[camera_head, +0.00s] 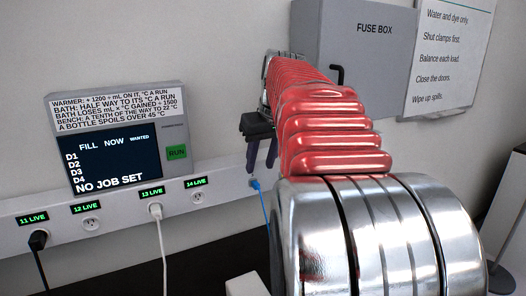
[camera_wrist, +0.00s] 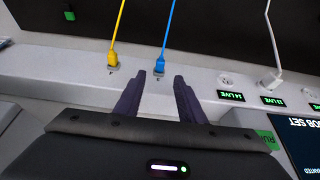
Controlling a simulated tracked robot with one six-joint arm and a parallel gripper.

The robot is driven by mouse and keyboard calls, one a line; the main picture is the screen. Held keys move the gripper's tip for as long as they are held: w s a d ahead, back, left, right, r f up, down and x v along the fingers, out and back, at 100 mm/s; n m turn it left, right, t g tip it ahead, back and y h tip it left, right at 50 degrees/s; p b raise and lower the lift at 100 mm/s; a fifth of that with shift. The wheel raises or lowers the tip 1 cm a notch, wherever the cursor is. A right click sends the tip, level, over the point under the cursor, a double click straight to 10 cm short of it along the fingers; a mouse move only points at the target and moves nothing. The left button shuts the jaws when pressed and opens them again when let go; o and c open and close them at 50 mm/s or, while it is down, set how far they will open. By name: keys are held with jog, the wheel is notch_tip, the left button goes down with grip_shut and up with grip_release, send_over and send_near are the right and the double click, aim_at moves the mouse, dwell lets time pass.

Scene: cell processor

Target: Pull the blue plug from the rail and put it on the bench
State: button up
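The blue plug (camera_head: 255,184) with its blue cord sits in the white rail (camera_head: 118,212), right of the 14 LIVE label. The wrist view also shows the blue plug (camera_wrist: 159,66) in the rail, just beyond the fingertips and roughly between them. My gripper (camera_wrist: 160,76) is open and empty, its two dark fingers apart. In the head view, my gripper (camera_head: 262,168) is just above the blue plug, partly hidden by my arm. The dark bench (camera_head: 205,255) lies below the rail.
In the wrist view, a yellow plug (camera_wrist: 113,58) is beside the blue one. A white plug (camera_head: 155,211) and a black plug (camera_head: 38,240) sit farther left. The display panel (camera_head: 115,150) stands above the rail, and the fuse box (camera_head: 350,45) hangs behind my arm.

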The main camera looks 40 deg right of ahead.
aim_at(256, 183)
jog(key=shift+x, duration=3.5)
grip_shut()
grip_release()
jog(key=shift+r, duration=0.15)
jog(key=v, duration=1.3)
jog(key=shift+s+r, duration=0.2)
jog(key=shift+a, duration=0.1)
